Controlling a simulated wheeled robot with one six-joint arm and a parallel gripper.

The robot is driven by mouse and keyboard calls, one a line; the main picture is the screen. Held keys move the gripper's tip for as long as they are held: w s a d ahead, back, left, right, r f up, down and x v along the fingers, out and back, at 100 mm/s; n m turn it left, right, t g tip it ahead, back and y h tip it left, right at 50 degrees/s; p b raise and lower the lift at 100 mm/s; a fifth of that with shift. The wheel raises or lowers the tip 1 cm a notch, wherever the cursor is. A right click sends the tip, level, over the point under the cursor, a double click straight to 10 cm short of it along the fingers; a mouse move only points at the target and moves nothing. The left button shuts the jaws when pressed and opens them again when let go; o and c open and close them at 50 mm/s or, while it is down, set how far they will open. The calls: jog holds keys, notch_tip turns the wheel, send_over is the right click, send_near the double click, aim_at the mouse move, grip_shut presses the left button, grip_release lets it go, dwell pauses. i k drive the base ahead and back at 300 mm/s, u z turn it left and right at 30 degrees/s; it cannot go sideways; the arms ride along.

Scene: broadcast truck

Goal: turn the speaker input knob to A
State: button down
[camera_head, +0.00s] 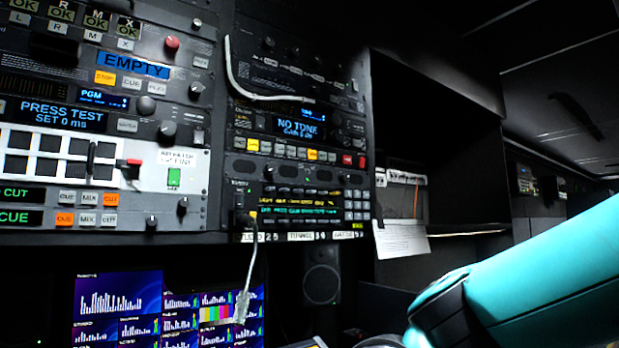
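Several round knobs sit on the dark rack panels at the left and middle. They include a dark knob (167,130) beside the press-test display, one (196,90) above it, one (183,206) near the bottom, and one (336,119) right of the "NO TONE" display. Their small labels are unreadable, so I cannot tell which is the speaker input knob or where A is. A black speaker (321,276) stands below the rack. My teal arm enters at the lower right, apart from the panels. My gripper is not in view.
A white cable (240,80) loops over the upper middle panel. Another cable with a plug (242,305) hangs in front of the lit monitors (117,300). A paper sheet (401,237) hangs from a shelf right of the rack. Open dark space lies between rack and arm.

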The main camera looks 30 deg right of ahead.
aim_at(344, 178)
jog(key=k, duration=0.5)
jog(key=z, duration=0.7)
jog(key=i, duration=1.15)
jog(key=u, duration=0.1)
